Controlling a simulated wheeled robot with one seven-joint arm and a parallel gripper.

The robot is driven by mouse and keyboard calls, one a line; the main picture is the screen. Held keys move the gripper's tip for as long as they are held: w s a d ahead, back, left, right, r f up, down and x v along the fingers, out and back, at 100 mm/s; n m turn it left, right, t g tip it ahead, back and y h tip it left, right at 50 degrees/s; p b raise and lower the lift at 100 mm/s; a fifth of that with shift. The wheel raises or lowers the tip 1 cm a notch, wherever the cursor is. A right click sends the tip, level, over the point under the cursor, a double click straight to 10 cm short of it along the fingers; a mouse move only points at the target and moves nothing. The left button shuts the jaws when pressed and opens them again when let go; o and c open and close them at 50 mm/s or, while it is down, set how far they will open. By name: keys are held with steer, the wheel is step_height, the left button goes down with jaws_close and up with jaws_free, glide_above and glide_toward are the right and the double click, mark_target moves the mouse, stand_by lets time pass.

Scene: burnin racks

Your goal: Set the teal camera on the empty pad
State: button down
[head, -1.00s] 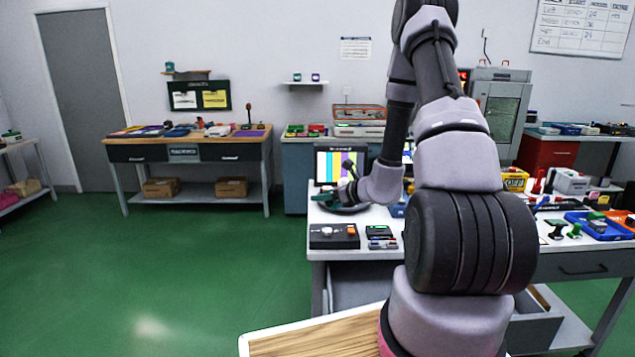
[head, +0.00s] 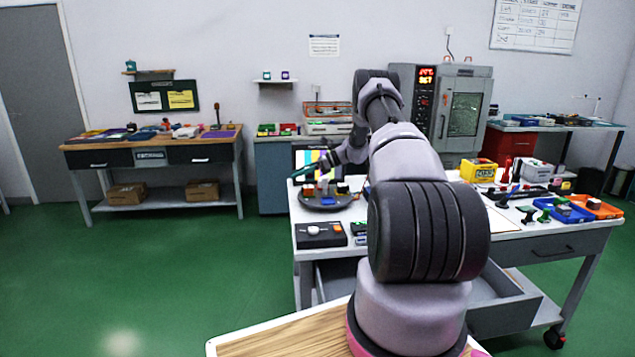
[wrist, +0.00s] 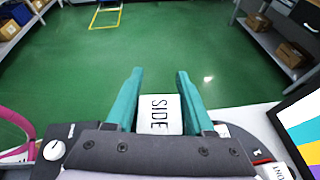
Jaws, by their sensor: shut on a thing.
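My gripper (head: 309,173) is above the left end of the white bench in the head view, over a dark round stand (head: 312,203). In the wrist view its two teal fingers (wrist: 160,105) are shut on a small block with a white face marked "SIDE" (wrist: 160,114). Only that labelled face shows, so I cannot tell whether this is the teal camera. Several small red, blue and orange pieces stand on the round stand, partly behind my arm. I cannot make out the empty pad in either view.
A monitor with colour bars (wrist: 304,135) stands close to the right of my gripper. A dark control box (head: 320,235) sits at the bench's front left. Yellow (head: 478,171) and blue (head: 566,211) bins are at the right. Green floor lies open to the left.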

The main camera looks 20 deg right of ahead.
steer(key=n+g, duration=0.1)
steer(key=g, duration=0.1)
glide_above(318, 203)
steer(key=f, duration=0.4)
steer(key=shift+w+f, duration=0.2)
steer(key=shift+f, duration=2.75)
steer(key=shift+d+f, duration=0.15)
steer(key=shift+f, duration=0.55)
steer(key=shift+c, duration=1)
jaws_free()
